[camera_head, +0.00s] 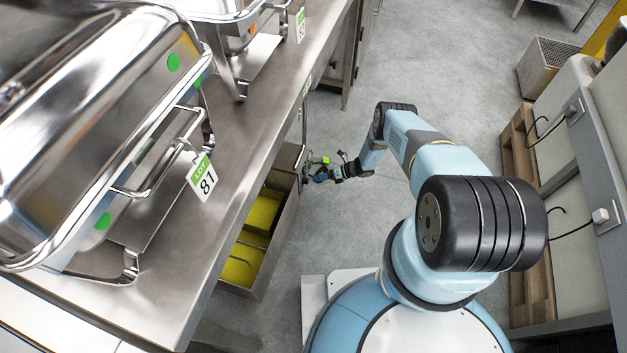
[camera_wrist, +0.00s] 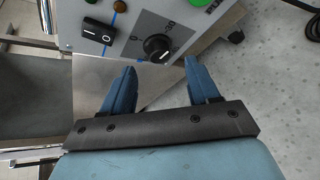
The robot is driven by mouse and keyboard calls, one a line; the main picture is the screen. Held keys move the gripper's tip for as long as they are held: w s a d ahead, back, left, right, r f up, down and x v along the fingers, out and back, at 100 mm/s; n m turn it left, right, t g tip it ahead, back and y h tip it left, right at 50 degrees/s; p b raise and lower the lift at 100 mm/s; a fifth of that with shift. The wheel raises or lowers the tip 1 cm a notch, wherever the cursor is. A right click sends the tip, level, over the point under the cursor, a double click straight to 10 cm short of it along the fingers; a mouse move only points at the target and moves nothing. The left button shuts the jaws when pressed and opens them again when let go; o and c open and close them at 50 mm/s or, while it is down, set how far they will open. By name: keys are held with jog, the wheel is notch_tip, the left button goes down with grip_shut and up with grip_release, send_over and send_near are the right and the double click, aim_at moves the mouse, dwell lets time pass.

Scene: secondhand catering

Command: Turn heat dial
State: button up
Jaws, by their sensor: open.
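The heat dial (camera_wrist: 157,47) is a round black knob with a white pointer line, on a dark printed scale plate on a grey control panel (camera_wrist: 133,38) in the wrist view. My gripper (camera_wrist: 160,72) has two blue fingers, spread apart with nothing between them. The dial lies just beyond the fingertips, roughly between them, and looks apart from them. In the head view my gripper (camera_head: 315,172) is low beside the steel counter's edge, and the dial cannot be made out there.
A black rocker switch (camera_wrist: 99,31) sits left of the dial. The steel counter (camera_head: 235,130) carries chafing dishes (camera_head: 90,120) with lot tags. An open drawer (camera_head: 262,262) with yellow contents juts out below. Floor (camera_head: 440,85) is clear behind the arm. Wooden pallets (camera_head: 530,240) stand at right.

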jog(key=v, duration=0.9)
